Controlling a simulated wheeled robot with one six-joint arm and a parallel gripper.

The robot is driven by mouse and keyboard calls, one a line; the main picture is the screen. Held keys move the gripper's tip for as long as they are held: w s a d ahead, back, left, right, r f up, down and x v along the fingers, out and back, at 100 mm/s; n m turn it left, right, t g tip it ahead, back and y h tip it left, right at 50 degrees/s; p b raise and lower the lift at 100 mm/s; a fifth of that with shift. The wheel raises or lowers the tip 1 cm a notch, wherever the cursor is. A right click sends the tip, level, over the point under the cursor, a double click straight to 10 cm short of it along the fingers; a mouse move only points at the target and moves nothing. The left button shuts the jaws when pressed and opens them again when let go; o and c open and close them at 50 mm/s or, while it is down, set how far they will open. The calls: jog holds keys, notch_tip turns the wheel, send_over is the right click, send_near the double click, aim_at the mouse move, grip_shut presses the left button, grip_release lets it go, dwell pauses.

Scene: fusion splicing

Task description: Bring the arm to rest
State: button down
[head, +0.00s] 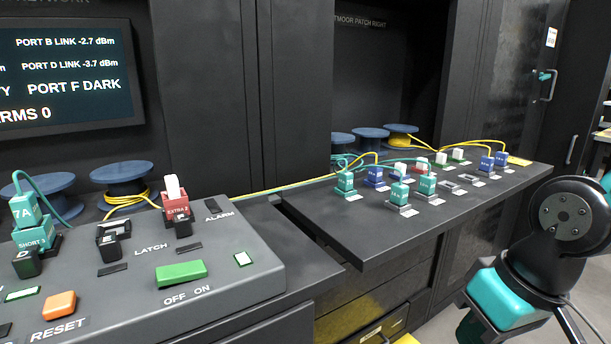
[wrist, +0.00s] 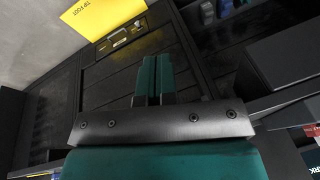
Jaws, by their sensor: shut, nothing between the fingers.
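My gripper (wrist: 152,82) shows in the wrist view with its two green fingers together and nothing between them. It hangs in the air in front of dark cabinet drawers. In the head view my arm is at the right edge, in front of the shelf's right end, and the gripper's fingertips are out of frame there.
A grey control console (head: 235,285) with a green switch stands at the left. A dark shelf (head: 375,225) holds several teal, blue and white connectors. Its front edge juts out near my arm. A yellow sign (wrist: 100,14) lies near the drawers (wrist: 105,70).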

jog(key=s+a+r+n+p, duration=0.1)
jog(key=s+a+r+p, duration=0.1)
jog(key=r+p, duration=0.6)
jog(key=s+a+r+n+g+y+p, duration=0.1)
jog(key=s+a+r+n+p, duration=0.1)
jog(key=r+p, duration=0.7)
notch_tip(320, 180, up, 7)
jog(key=shift+s+a+f+g, duration=0.15)
jog(key=shift+s+a+g, duration=0.3)
jog(key=shift+s, duration=0.7)
